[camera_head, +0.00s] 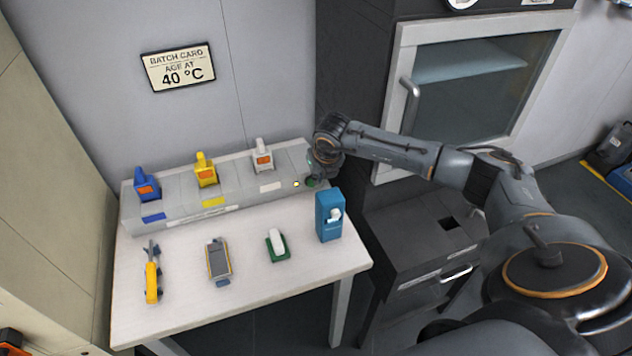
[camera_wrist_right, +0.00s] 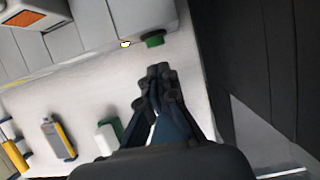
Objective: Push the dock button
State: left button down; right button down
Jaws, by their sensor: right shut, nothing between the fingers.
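The green dock button (camera_head: 311,183) sits at the right end of the grey sloped dock (camera_head: 215,206), partly covered by my right gripper (camera_head: 318,178) in the head view. A small lit yellowish lamp (camera_head: 296,184) is just left of the button. In the right wrist view the button (camera_wrist_right: 153,39) shows clear on the dock's front. My right gripper's fingertips (camera_wrist_right: 160,70) are shut and empty, a short gap below the button in that picture. Whether they touch it cannot be told from the head view. My left gripper is not in view.
The dock holds blue (camera_head: 147,184), yellow (camera_head: 205,170) and white (camera_head: 262,156) devices. On the white table (camera_head: 180,318) lie a yellow tool (camera_head: 152,280), a handheld meter (camera_head: 218,258), a white item on a green base (camera_head: 277,244) and a blue box (camera_head: 327,222). A dark cabinet stands at right.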

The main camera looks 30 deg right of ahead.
aim_at(312, 182)
jog(key=shift+p+x, duration=0.3)
jog(key=shift+x, duration=2.3)
